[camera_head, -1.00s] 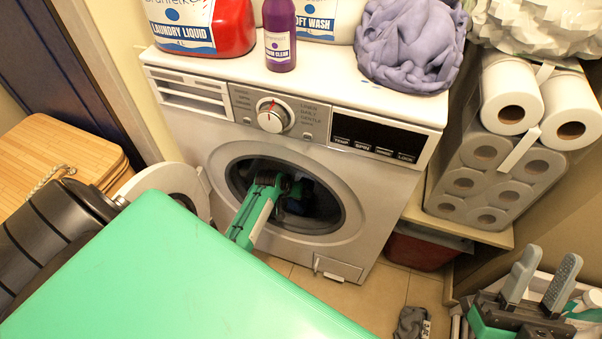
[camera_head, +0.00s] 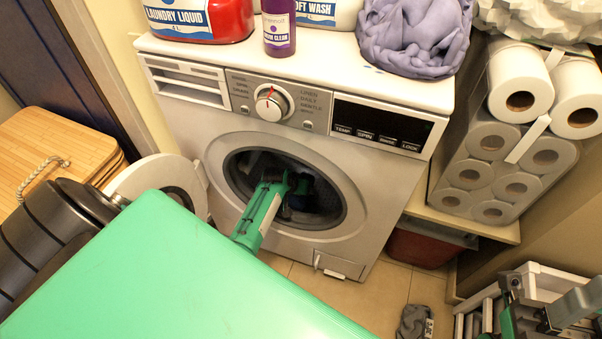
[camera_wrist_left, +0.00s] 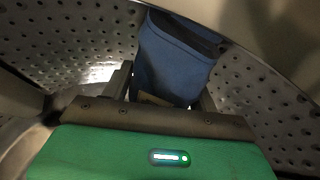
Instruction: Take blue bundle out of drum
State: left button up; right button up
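My left arm reaches through the round door opening of the washer (camera_head: 268,104), and my left gripper (camera_head: 285,184) is inside the drum. In the left wrist view the blue bundle (camera_wrist_left: 172,58) stands up between the two dark fingers of the left gripper (camera_wrist_left: 165,98). The fingers lie close against its sides, and its lower end is hidden by the gripper body. In the head view the bundle (camera_head: 300,194) is a dark blue patch beside the gripper. My right gripper (camera_head: 548,302) is at the bottom right, its fingers apart and empty.
The perforated drum wall (camera_wrist_left: 70,45) surrounds the left gripper. The open washer door (camera_head: 165,185) is left of the opening. A grey cloth (camera_head: 414,322) lies on the floor. Toilet-roll packs (camera_head: 495,165) and a white rack (camera_head: 550,282) stand at right. Bottles and a purple bundle (camera_head: 415,38) sit on top.

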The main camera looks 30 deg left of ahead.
pick_arm(q)
jog(key=c, duration=0.3)
